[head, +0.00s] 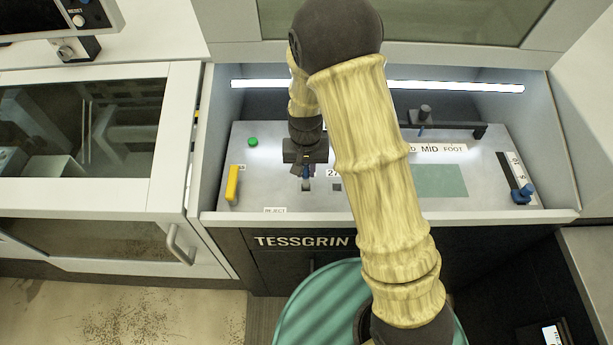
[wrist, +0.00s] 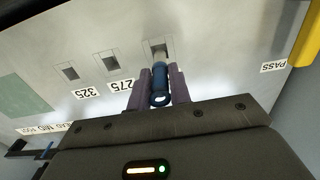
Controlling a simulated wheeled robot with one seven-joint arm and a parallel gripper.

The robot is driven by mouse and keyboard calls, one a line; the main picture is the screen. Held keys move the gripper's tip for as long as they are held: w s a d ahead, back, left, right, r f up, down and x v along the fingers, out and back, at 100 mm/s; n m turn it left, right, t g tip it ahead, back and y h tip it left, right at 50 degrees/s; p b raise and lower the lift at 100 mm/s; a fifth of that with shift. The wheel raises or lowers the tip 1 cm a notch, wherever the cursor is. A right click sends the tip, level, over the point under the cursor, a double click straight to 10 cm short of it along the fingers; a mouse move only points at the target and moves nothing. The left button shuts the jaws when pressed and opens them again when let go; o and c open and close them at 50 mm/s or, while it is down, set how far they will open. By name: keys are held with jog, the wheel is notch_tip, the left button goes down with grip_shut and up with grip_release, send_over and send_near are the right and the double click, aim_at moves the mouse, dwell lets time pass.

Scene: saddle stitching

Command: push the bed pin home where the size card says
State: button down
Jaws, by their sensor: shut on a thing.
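The blue bed pin (wrist: 160,82) is between the two purple fingers of my gripper (wrist: 157,90), which is shut on it. In the wrist view the pin's far end overlaps the near edge of a square socket (wrist: 158,47); I cannot tell whether it has entered. Two more sockets lie in a row beside it, one (wrist: 110,62) near the 275 label (wrist: 121,86) and one (wrist: 70,72) near the 325 label (wrist: 88,93). In the head view my gripper (head: 306,169) is low over the left part of the grey bed (head: 270,180). I cannot make out a size card.
A yellow block (head: 232,184) stands at the bed's left, with a green button (head: 253,142) behind it. A green patch (head: 443,179) and a HEAD MID FOOT label (head: 440,148) lie right of my arm. A blue knob (head: 522,193) sits at the right. Side walls enclose the bed.

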aim_at(306, 178)
jog(key=shift+f+p, duration=0.4)
jog(key=shift+f, duration=1.65)
jog(key=shift+f, duration=0.2)
jog(key=c, duration=1.3)
grip_release()
jog(key=shift+r, duration=0.1)
notch_tip(306, 178, up, 12)
jog(key=shift+r+b, duration=0.1)
jog(key=shift+b, duration=1.05)
jog(key=shift+d, duration=0.1)
